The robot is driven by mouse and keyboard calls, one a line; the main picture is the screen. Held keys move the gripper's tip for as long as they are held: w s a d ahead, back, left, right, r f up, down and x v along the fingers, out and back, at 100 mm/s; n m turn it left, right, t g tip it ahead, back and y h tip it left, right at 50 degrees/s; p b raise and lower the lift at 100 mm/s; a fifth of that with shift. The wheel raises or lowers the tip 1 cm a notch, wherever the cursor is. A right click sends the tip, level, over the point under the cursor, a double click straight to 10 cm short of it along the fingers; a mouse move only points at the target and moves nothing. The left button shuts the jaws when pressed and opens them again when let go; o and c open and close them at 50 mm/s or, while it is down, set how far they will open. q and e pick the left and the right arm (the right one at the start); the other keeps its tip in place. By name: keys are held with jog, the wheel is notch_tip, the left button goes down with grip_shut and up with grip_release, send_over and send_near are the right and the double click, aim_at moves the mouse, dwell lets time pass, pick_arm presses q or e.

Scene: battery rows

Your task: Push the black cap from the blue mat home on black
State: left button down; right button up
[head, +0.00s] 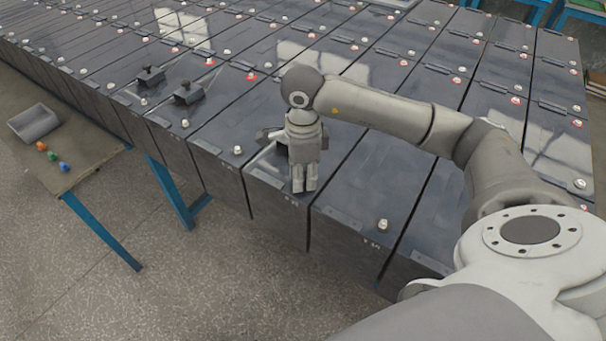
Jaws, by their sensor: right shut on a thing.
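My right gripper (305,187) points down over the front end of a dark battery, near the front edge of the row. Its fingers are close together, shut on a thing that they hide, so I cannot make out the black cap. A dark part (280,150) shows just behind and left of the fingers. The post under the fingertips is hidden too, so I cannot tell whether they touch it. No blue mat is clear in view. My left gripper is not in view.
Dark batteries with pale posts (383,224) and red-ringed posts (251,76) fill the bench. Two dark knobbed pieces (188,93) stand on them at left. A side table (95,158) holds a grey tray (34,122) and orange, green and blue caps (64,167). Open floor lies in front.

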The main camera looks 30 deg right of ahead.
jog(key=o, duration=0.8)
jog(key=shift+o, duration=0.3)
jog(key=o, duration=0.4)
jog(key=shift+r+p, duration=1.85)
jog(key=shift+r, duration=1.65)
